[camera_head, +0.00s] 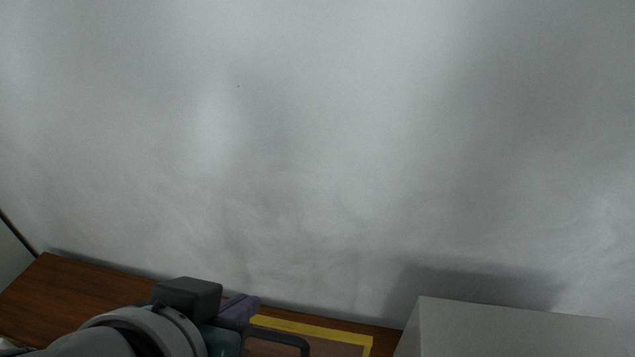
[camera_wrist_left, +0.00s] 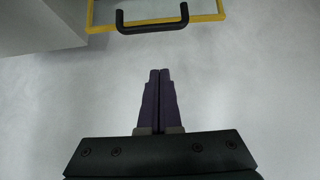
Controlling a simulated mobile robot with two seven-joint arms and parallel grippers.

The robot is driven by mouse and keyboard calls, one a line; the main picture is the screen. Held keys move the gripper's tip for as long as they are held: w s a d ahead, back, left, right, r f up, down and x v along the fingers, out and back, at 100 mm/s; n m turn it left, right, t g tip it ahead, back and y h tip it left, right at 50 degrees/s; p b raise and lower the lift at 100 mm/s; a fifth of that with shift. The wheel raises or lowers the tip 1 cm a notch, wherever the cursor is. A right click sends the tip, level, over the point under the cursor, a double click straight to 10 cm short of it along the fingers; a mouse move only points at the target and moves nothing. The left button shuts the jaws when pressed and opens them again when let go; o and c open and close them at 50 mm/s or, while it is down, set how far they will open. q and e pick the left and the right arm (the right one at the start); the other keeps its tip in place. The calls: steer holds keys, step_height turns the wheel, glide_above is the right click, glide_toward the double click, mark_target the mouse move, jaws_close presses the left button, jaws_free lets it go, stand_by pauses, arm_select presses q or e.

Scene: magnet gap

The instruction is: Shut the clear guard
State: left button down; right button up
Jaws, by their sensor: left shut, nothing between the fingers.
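The clear guard (camera_head: 322,331) shows at the bottom edge of the head view as a see-through panel with a yellow rim. A dark bar handle (camera_head: 285,339) is on it. In the left wrist view the guard's yellow rim (camera_wrist_left: 206,17) and the black handle (camera_wrist_left: 152,27) are at the top. My left gripper (camera_head: 246,304) has purple fingers, shut and empty, close beside the guard in the head view. In the left wrist view its fingertips (camera_wrist_left: 160,72) point toward the handle, with a visible gap between. Most of the guard is cut off, so its angle is unclear. My right gripper is not seen.
A wooden surface (camera_head: 75,285) lies at the lower left against a pale grey wall (camera_head: 310,130). A light grey box (camera_head: 500,330) stands right of the guard. A grey block (camera_wrist_left: 38,28) is at the upper left of the left wrist view.

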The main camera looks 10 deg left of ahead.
mark_target(257, 330)
arm_select(q)
steer(key=w+f, duration=0.1)
steer(key=f, duration=0.1)
steer(key=w+f+p, duration=0.1)
steer(key=f, duration=0.1)
steer(key=w+f, duration=0.1)
steer(key=f, duration=0.2)
steer(key=shift+w+p, duration=0.35)
steer(key=shift+s+f, duration=0.2)
steer(key=shift+s, duration=0.5)
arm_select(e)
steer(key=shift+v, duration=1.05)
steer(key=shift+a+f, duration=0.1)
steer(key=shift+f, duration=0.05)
